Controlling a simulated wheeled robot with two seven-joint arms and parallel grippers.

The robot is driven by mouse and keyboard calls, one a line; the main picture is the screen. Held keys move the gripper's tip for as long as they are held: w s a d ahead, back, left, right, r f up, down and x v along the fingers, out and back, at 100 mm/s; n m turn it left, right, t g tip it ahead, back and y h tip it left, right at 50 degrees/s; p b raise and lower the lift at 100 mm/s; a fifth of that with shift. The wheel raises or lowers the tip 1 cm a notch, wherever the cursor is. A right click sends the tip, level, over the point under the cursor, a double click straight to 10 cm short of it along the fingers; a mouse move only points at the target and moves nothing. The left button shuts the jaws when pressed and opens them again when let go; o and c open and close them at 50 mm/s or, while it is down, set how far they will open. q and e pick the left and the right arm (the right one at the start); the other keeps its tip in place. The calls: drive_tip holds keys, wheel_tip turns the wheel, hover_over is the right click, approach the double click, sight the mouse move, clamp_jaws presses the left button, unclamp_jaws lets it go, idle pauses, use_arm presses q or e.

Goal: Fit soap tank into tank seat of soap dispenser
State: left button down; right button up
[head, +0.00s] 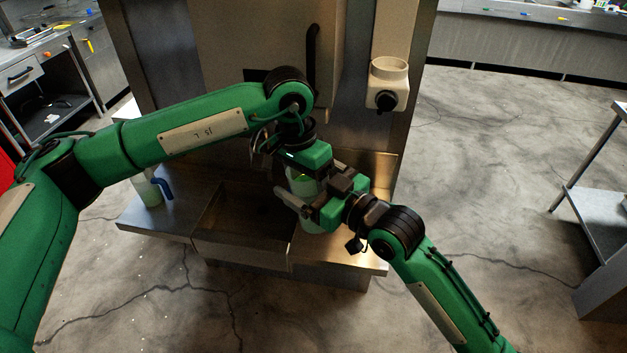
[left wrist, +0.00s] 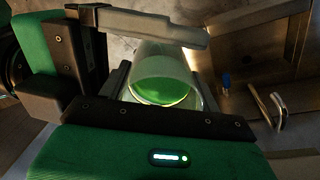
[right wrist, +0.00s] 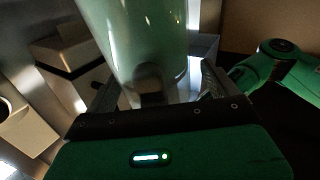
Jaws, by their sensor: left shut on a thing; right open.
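The soap tank (head: 307,188) is a pale translucent cylinder with green liquid. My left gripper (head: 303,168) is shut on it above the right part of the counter. In the left wrist view the tank's round end (left wrist: 165,78) shows green inside. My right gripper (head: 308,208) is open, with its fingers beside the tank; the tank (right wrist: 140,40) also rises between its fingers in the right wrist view. Whether those fingers touch it is unclear. The soap dispenser (head: 384,99) hangs on the wall panel to the right, with a round, open-topped tank seat (head: 389,68) and a black knob.
A steel counter (head: 185,215) with a sink basin (head: 240,215) lies below my arms. A green bottle with a blue part (head: 150,192) stands on its left. A steel side table (head: 600,200) stands far right. The space before the dispenser is clear.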

drive_tip(key=c, duration=1.2)
use_arm(q)
drive_tip(key=shift+c, duration=1.5)
unclamp_jaws()
use_arm(e)
drive_tip(key=shift+r, duration=0.1)
drive_tip(key=shift+c, duration=1.1)
use_arm(q)
drive_tip(key=shift+o, duration=0.3)
drive_tip(key=shift+s+d, duration=0.1)
drive_tip(key=shift+r, duration=0.15)
